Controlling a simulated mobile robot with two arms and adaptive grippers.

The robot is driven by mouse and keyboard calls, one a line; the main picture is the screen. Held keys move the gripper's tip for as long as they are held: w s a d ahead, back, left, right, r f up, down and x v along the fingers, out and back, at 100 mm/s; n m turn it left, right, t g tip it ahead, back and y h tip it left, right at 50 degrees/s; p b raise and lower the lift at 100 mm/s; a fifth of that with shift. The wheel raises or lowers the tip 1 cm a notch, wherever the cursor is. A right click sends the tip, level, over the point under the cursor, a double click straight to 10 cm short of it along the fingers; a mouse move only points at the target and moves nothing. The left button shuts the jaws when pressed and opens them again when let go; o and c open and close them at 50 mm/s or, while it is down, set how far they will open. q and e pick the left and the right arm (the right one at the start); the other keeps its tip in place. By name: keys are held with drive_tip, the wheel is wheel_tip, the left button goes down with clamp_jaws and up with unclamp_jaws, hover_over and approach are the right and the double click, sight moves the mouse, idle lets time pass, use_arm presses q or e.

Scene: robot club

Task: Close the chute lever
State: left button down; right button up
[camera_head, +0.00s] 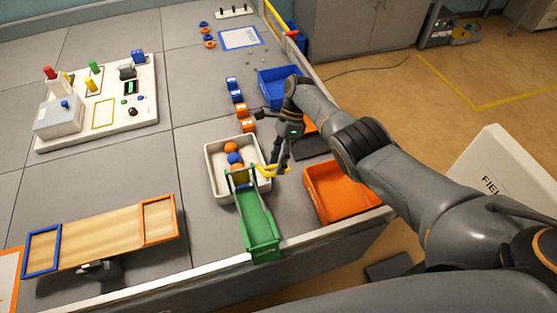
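The green chute (257,218) stands at the table's front edge, its upper end over a white tray (212,183). A yellow lever (271,169) sticks out to the right from the chute's upper end. My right gripper (279,164) points down right at the lever, its fingertips overlapping or very near it. I cannot tell whether the fingers touch the lever or how far apart they are. Orange balls (231,147) and a blue ball (235,158) lie in a line at the top of the chute, within the tray's outline. My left gripper is out of view.
An orange bin (340,192) stands right of the chute, and a blue bin (277,88) is behind my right gripper. Blue and orange blocks (236,97) stand behind the tray. A wooden tilting board (100,237) and a control panel (105,113) are at left.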

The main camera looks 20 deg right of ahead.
drive_tip(key=shift+w+f, duration=0.1)
drive_tip(key=shift+w, duration=0.1)
drive_tip(key=shift+s, duration=0.1)
drive_tip(key=v, duration=1.2)
drive_tip(key=shift+s, duration=0.1)
drive_tip(key=shift+s, duration=0.1)
idle(0.4)
